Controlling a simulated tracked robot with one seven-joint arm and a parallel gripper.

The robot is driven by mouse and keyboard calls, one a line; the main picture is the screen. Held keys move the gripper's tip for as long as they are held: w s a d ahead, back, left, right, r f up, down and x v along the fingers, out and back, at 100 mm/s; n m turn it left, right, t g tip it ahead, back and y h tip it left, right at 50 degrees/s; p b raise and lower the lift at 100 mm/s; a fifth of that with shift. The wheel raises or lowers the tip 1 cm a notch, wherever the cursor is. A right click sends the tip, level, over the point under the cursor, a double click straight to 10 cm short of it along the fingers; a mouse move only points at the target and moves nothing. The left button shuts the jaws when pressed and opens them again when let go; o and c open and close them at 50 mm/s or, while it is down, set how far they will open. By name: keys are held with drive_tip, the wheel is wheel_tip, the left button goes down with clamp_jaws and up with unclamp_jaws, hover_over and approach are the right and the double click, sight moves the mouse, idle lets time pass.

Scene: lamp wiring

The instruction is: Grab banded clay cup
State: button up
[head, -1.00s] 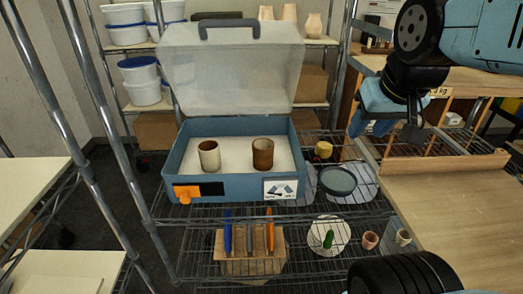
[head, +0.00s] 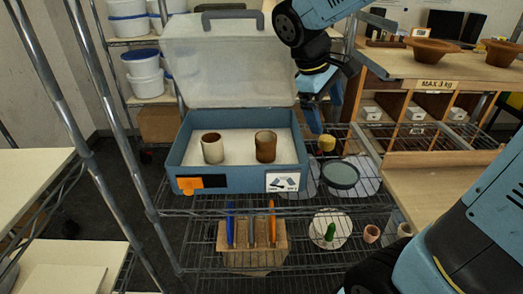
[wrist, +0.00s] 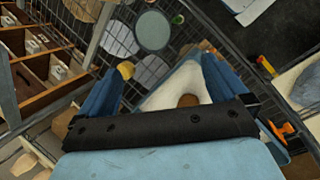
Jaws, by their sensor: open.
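Two clay cups stand upright in the open blue case (head: 235,180). The left cup (head: 213,152) is pale with a brown rim and inside. The right cup (head: 265,148) is brown; a band is too fine to make out on either. My gripper (head: 321,112) is above and right of the case, pointing down, apart from both cups. In the wrist view my gripper (wrist: 160,68) has its blue fingers spread and empty. A brown cup (wrist: 188,101) shows beyond them, partly hidden by the gripper's dark palm bar.
The case's translucent lid (head: 225,65) stands raised behind the cups. A yellow object (head: 326,143) and a dark round dish (head: 340,175) lie right of the case on the wire shelf. A wooden bench (head: 430,160) is at right. A pen block (head: 250,245) sits below.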

drive_tip(key=w+a+f+n+h, duration=0.55)
drive_tip(key=w+a+n, duration=0.2)
drive_tip(key=a, duration=0.35)
drive_tip(key=n+t+h, duration=0.3)
drive_tip(key=n+t, duration=0.1)
drive_tip(key=n, duration=0.2)
approach(256, 139)
drive_tip(key=shift+m, duration=0.25)
drive_tip(key=x, duration=0.8)
drive_tip(key=shift+s+d, duration=0.1)
drive_tip(key=shift+d, duration=0.15)
drive_tip(key=shift+f+x, duration=0.15)
drive_tip(key=shift+x, duration=1.2)
drive_tip(key=shift+f+x, duration=0.2)
drive_tip(key=shift+x, duration=1.1)
drive_tip(key=shift+s+a, duration=0.1)
drive_tip(key=shift+a, duration=0.05)
drive_tip(key=c, duration=1.2)
